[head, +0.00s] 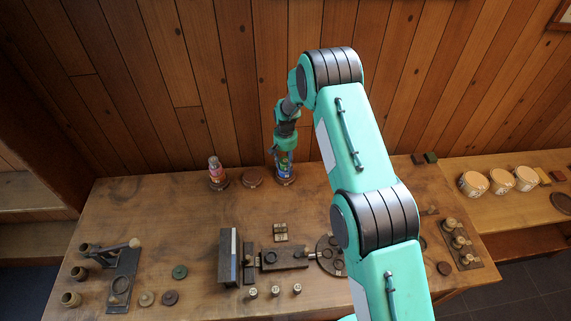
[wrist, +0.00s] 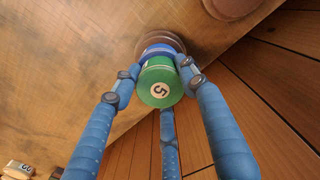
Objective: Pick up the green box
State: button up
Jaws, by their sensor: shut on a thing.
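A round green box (wrist: 160,84) with a "5" on its pale end disc sits between my fingers in the wrist view. A blue round piece (wrist: 157,51) lies directly behind it, over a brown round stand (wrist: 172,40). My gripper (wrist: 160,76) has its blue fingers closed around the green box. In the head view my gripper (head: 284,160) is at the back of the table, over the stand (head: 286,181), and largely hides the green box. I cannot tell whether the box is clear of the blue piece.
The wooden wall (head: 220,90) is close behind. A dark green block (head: 431,157) lies at the back right. Several wooden fixtures fill the table's (head: 180,215) front.

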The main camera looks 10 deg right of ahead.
aim_at(286, 162)
jog(key=shift+r, duration=0.75)
jog(key=shift+s+r+b, duration=0.2)
jog(key=shift+r+b, duration=0.1)
jog(key=shift+r, duration=0.2)
jog(key=shift+s+r+b, duration=0.2)
jog(key=shift+r+b, duration=0.1)
jog(key=shift+r, duration=0.2)
jog(key=s+d+r+b, duration=0.1)
jog(key=s+d+b, duration=0.1)
jog(key=s, duration=1.3)
jog(key=shift+r, duration=0.25)
